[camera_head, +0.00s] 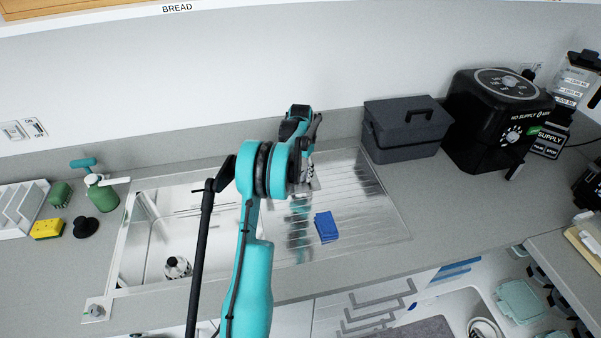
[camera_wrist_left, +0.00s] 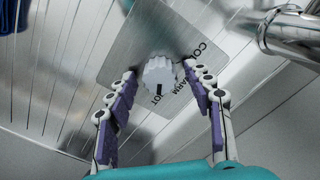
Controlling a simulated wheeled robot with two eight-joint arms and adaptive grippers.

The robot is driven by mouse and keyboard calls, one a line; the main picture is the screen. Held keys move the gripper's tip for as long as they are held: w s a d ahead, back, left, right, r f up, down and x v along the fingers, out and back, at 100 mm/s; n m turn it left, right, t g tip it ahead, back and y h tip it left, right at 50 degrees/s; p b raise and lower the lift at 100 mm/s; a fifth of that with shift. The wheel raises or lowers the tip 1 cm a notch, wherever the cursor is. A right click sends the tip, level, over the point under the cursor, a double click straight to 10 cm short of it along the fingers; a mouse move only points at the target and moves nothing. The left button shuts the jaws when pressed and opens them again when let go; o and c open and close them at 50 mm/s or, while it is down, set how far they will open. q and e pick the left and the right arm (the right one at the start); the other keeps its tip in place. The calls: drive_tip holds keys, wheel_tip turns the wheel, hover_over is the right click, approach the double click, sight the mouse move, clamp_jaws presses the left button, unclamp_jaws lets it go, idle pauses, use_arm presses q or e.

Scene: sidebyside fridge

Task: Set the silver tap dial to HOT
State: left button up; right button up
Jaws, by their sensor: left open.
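The silver tap dial (camera_wrist_left: 158,72) is a pale ridged knob on a metal plate in the left wrist view. The plate (camera_wrist_left: 140,40) carries the letters COLD, part of WARM and OT, the rest being covered. A dark mark shows at the dial's lower edge, near the OT letters; I cannot tell its exact setting. My left gripper (camera_wrist_left: 161,74) is open, with one purple-padded finger on each side of the dial; contact cannot be told. In the head view the left gripper (camera_head: 308,174) is partly hidden by my arm, over the draining board. My right gripper is not in view.
A chrome tap pipe (camera_wrist_left: 290,32) is close on the right in the wrist view. A blue cloth or sponge (camera_head: 326,226) lies on the draining board (camera_head: 375,205). A grey box (camera_head: 405,140) and black air fryer (camera_head: 495,125) stand at the right; a green bottle (camera_head: 102,195) is left of the sink.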

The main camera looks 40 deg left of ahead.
sight(302, 174)
use_arm(q)
wheel_tip(302, 174, up, 12)
idle(0.4)
idle(0.4)
drive_tip(key=s+d+r+t+b, duration=0.1)
drive_tip(key=s+d+r, duration=0.15)
drive_tip(key=d, duration=0.45)
drive_tip(key=s+d+r+t+y+b, duration=0.1)
drive_tip(key=s+d+r, duration=0.1)
drive_tip(key=s+d, duration=0.35)
drive_tip(key=s+d+r+t+b, duration=0.1)
drive_tip(key=d+r, duration=0.2)
drive_tip(key=d, duration=0.5)
drive_tip(key=s+d+f+t+b, duration=0.1)
drive_tip(key=s+d+f+t, duration=0.1)
drive_tip(key=s+d+f, duration=0.2)
drive_tip(key=s+d+f+m+t+h+b, duration=0.1)
drive_tip(key=s+d+f+t, duration=0.1)
drive_tip(key=s+d+f, duration=0.3)
drive_tip(key=s+d, duration=0.4)
drive_tip(key=s, duration=0.3)
drive_tip(key=shift+s+d+f+m, duration=0.15)
drive_tip(key=shift+s+f+m, duration=0.15)
drive_tip(key=shift+s, duration=0.1)
